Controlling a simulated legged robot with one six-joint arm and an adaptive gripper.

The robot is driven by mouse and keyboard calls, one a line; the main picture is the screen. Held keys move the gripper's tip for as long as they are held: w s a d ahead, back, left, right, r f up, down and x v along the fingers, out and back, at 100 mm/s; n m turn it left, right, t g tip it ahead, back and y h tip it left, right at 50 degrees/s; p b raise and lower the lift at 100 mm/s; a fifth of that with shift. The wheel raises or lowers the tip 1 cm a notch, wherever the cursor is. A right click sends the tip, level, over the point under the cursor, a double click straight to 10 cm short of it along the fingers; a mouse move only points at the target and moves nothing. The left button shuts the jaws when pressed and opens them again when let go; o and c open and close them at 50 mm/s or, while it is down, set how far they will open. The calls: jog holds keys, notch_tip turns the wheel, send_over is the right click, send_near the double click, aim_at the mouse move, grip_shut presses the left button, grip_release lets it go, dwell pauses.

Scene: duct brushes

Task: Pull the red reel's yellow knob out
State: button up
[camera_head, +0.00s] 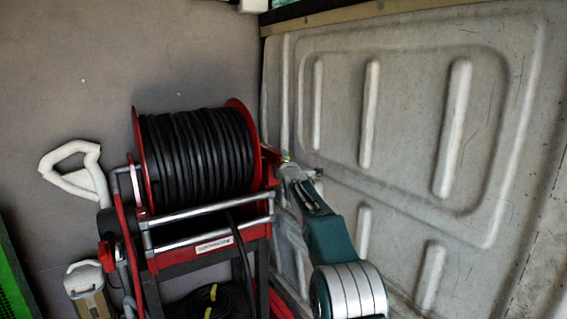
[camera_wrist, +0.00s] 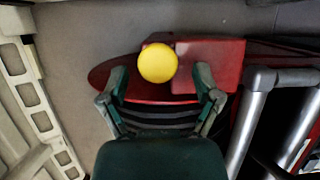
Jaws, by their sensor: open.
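The red reel (camera_head: 247,128) is wound with black hose (camera_head: 200,158) and stands on a red and metal frame. Its yellow knob (camera_wrist: 158,63) is round and sits in front of a red block (camera_wrist: 209,56) in the wrist view. My gripper (camera_wrist: 160,86) is open, with one finger on each side just below the knob; the fingers look apart from it. The knob's shaft is hidden.
Metal tubes (camera_wrist: 252,115) of the frame run close to the right of my gripper in the wrist view. A pale ribbed wall panel (camera_head: 410,130) stands close to the right of my arm. A white handle (camera_head: 75,170) is left of the reel.

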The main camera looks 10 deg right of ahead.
jog(key=shift+w+d, duration=0.5)
jog(key=shift+w, duration=0.2)
jog(key=shift+a, duration=0.1)
jog(key=shift+a, duration=0.1)
jog(key=shift+c, duration=0.9)
jog(key=shift+f, duration=0.1)
grip_shut()
